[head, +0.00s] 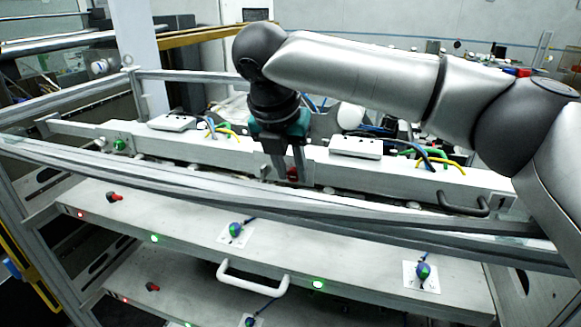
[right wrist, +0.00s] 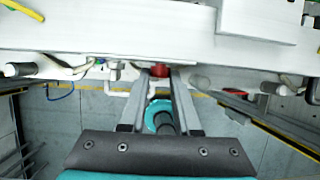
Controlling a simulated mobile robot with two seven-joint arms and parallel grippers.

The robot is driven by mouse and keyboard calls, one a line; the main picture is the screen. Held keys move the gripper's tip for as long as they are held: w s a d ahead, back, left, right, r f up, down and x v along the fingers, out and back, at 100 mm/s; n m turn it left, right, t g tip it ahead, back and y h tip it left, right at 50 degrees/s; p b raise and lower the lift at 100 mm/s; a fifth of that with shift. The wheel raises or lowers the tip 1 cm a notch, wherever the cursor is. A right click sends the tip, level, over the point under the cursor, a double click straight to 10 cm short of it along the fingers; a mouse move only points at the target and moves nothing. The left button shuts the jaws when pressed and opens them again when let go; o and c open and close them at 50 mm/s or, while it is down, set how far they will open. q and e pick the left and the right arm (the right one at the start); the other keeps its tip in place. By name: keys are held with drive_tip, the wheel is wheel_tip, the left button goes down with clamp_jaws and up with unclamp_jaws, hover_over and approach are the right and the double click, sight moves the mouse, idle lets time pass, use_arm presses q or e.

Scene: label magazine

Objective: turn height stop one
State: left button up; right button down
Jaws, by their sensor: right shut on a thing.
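A small red knob (right wrist: 160,70) sits on the front of the long grey beam, between my right fingertips. In the head view the red knob (head: 292,173) is mostly hidden by the fingers. My right gripper (head: 287,174) points down at the beam (head: 75,130) and is shut on the red knob. In the right wrist view both fingers of the right gripper (right wrist: 160,76) reach up to the knob's two sides. A green knob (head: 120,144) sits at the beam's left end. I cannot tell from its look how far the red knob is turned. My left gripper is not in view.
Grey frame rails (head: 190,182) run just in front of the beam. Below are drawers with a bar handle (head: 252,278), red levers (head: 114,197) and blue-green knobs (head: 423,271). White boxes (head: 355,147) with coloured cables sit on the beam.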

drive_tip(key=shift+s+d+t+y, duration=0.1)
drive_tip(key=shift+d+t+y, duration=0.1)
drive_tip(key=shift+y, duration=0.4)
drive_tip(key=shift+d+t+y, duration=0.1)
drive_tip(key=shift+t+y, duration=0.1)
drive_tip(key=shift+y, duration=0.4)
drive_tip(key=c, duration=0.6)
unclamp_jaws()
drive_tip(key=b+v, duration=0.1)
drive_tip(key=v, duration=1.4)
drive_tip(key=shift+a+r+b, duration=0.1)
drive_tip(key=shift+a+b, duration=0.05)
drive_tip(key=shift+b, duration=0.25)
